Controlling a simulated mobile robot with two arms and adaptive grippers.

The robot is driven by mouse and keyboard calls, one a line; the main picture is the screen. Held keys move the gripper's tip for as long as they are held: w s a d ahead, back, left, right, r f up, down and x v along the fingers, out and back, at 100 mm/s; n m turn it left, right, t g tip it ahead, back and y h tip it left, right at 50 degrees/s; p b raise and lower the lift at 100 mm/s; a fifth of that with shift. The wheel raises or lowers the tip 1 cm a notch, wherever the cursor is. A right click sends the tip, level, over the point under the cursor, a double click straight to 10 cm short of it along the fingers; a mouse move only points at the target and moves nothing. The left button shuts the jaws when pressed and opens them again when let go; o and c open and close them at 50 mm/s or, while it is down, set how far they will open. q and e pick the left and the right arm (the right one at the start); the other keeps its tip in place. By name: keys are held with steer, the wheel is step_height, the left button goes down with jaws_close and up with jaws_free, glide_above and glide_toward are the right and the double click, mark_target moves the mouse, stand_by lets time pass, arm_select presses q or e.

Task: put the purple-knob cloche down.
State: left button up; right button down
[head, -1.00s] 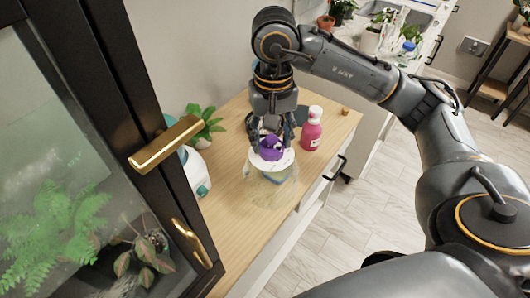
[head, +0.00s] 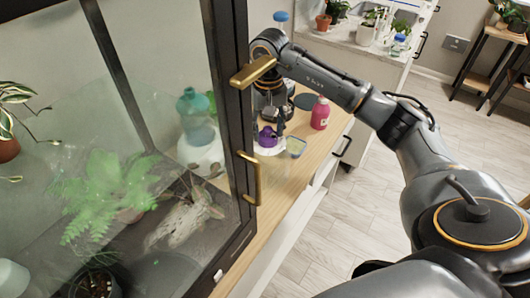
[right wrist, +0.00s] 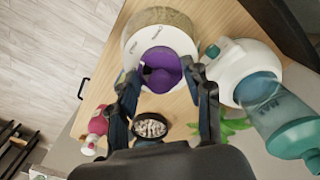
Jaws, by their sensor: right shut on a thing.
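The purple-knob cloche has a purple knob (head: 268,137) on a pale top, and its lower part is partly hidden behind the cabinet's door frame in the head view. My right gripper (head: 268,122) points down over the cloche, its fingers shut around the knob. In the right wrist view, the knob (right wrist: 160,70) sits between the two dark fingers (right wrist: 162,82), with the cloche's white rim (right wrist: 133,48) around it. I cannot tell whether the cloche touches the wooden top (head: 290,190). My left gripper is not in view.
A glass cabinet (head: 245,215) with gold handles stands close on the left. A pink bottle (head: 320,113) stands behind. A white and teal bottle (right wrist: 270,90) and a pebble-filled dark bowl (right wrist: 150,128) are near the gripper.

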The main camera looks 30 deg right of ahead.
mark_target(268, 152)
steer(key=shift+f, duration=0.7)
steer(key=shift+a+f, duration=0.2)
steer(key=shift+f, duration=0.35)
step_height(268, 152, down, 2)
steer(key=shift+f+p, duration=0.15)
steer(key=shift+p, duration=0.4)
steer(key=shift+f, duration=0.2)
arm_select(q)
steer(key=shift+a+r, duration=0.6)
